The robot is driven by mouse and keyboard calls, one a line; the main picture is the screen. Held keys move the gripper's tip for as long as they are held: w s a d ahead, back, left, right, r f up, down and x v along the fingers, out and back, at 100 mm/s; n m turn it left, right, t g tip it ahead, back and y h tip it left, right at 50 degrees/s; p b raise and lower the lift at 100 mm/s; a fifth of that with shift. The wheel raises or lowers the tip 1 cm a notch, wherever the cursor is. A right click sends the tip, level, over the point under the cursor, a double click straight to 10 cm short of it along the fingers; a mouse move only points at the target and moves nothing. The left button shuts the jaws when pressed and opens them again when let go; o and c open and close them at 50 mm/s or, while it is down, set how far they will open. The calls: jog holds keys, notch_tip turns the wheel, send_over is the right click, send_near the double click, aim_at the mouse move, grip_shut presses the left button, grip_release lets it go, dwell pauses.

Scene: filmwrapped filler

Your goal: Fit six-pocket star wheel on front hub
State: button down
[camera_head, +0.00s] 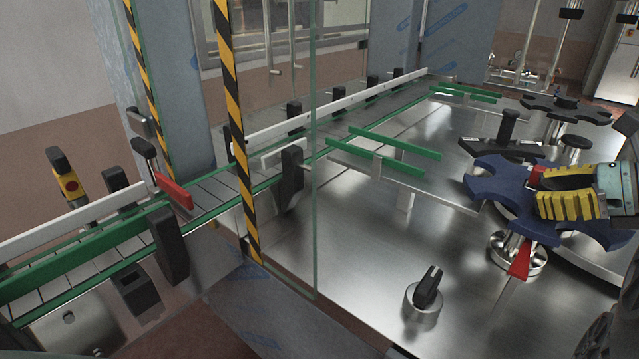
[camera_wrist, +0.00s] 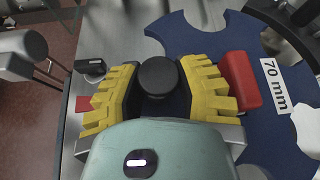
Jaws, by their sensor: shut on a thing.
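The blue star wheel (camera_head: 500,182) is at the right of the head view, held roughly level over a shiny metal hub (camera_head: 516,256). I cannot tell whether it touches the hub. The wheel also shows in the wrist view (camera_wrist: 200,42), with a "70 mm" label (camera_wrist: 274,84) and a red block (camera_wrist: 239,82) beside my right finger. My gripper (camera_head: 566,190) has yellow ribbed fingers shut on the wheel's round black knob (camera_wrist: 157,77). The hub's top and the wheel's bore are hidden.
A black rotary switch (camera_head: 428,288) stands on the metal deck in front. A black star wheel (camera_head: 566,107) and a black curved guide (camera_head: 500,148) lie behind. Green rails (camera_head: 376,158) and a conveyor (camera_head: 215,190) run at left, beside a glass panel and striped post (camera_head: 238,150).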

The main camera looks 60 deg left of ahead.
jog(key=c, duration=0.6)
grip_release()
notch_tip(320, 180, up, 11)
jog(key=p, duration=1.9)
jog(key=shift+a+f+m+p, duration=0.1)
jog(key=shift+m+p, duration=0.2)
jog(key=shift+p, duration=0.05)
jog(key=w+d+r+m+t+h+p, duration=0.1)
jog(key=w+d+r+m+t+p, duration=0.2)
jog(key=d+m+t, duration=0.9)
jog(key=d+r+n+g+h+p, duration=0.1)
jog(key=d+r+p, duration=0.3)
jog(key=r+p, duration=0.7)
jog(key=g+p, duration=0.1)
jog(key=p, duration=0.6)
jog(key=shift+d+r+n+p, duration=0.2)
jog(key=shift+n+p, duration=0.1)
jog(key=shift+p, duration=0.05)
